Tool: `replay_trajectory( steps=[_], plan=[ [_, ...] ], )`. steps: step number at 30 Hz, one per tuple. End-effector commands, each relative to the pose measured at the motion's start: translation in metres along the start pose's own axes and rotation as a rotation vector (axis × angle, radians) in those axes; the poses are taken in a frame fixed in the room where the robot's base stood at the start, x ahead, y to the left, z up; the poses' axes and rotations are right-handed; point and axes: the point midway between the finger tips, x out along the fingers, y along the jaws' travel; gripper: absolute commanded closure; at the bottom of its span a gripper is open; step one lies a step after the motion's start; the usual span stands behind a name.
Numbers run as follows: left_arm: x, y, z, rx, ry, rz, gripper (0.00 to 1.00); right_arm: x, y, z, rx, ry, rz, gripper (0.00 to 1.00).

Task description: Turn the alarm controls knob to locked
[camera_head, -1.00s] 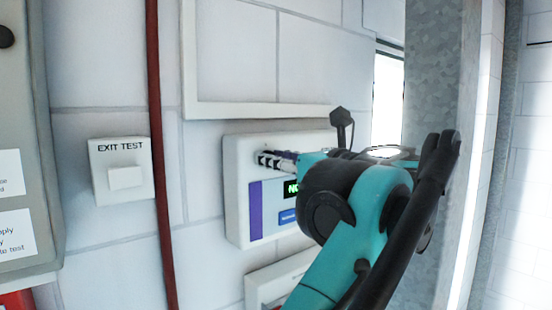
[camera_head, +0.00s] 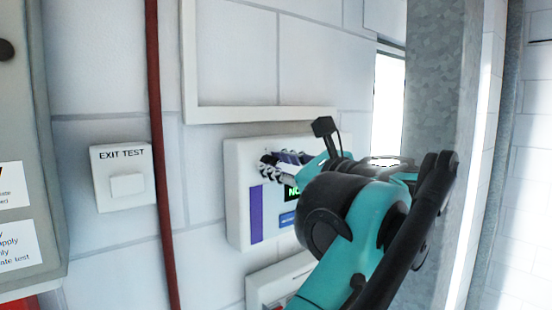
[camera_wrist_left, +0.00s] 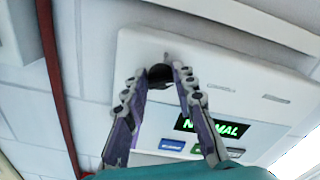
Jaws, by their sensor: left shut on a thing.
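The alarm controls panel (camera_head: 243,185) is a white box with a purple stripe on the wall. In the left wrist view its green display (camera_wrist_left: 212,128) reads NORMAL, with a blue and a green label below it. The dark alarm controls knob (camera_wrist_left: 159,76) sits near the panel's upper edge. My left gripper (camera_wrist_left: 161,72) is shut on the knob, one finger on each side, tilted relative to the panel. In the head view my left gripper (camera_head: 268,168) reaches the panel's upper left, and my arm covers its right part. The knob's pointer setting cannot be read. My right gripper is not in view.
An EXIT TEST switch (camera_head: 124,178) and a dark red pipe (camera_head: 157,120) are left of the panel. A white frame (camera_head: 255,112) is above, another white box (camera_head: 262,287) below. A grey cabinet (camera_head: 25,130) stands at far left, a galvanized post (camera_head: 432,90) at right.

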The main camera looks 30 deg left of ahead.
Motion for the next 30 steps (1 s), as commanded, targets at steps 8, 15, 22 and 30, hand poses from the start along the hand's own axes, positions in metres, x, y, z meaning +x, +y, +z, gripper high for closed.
replay_trajectory(
  steps=[8, 15, 22, 30],
  plan=[
    [0.0, 0.001, 0.002, -0.261, -0.001, -0.001, 1.0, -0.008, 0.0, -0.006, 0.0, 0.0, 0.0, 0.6],
    [0.0, 0.002, 0.001, -0.488, -0.001, -0.001, 1.0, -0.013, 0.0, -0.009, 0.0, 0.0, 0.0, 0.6],
    [0.0, 0.003, 0.0, -0.703, -0.001, -0.001, 1.0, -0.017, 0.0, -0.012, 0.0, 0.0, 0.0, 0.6],
    [0.0, 0.004, -0.001, -0.912, -0.001, -0.001, 1.0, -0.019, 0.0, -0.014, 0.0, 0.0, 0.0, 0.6]
  ],
)
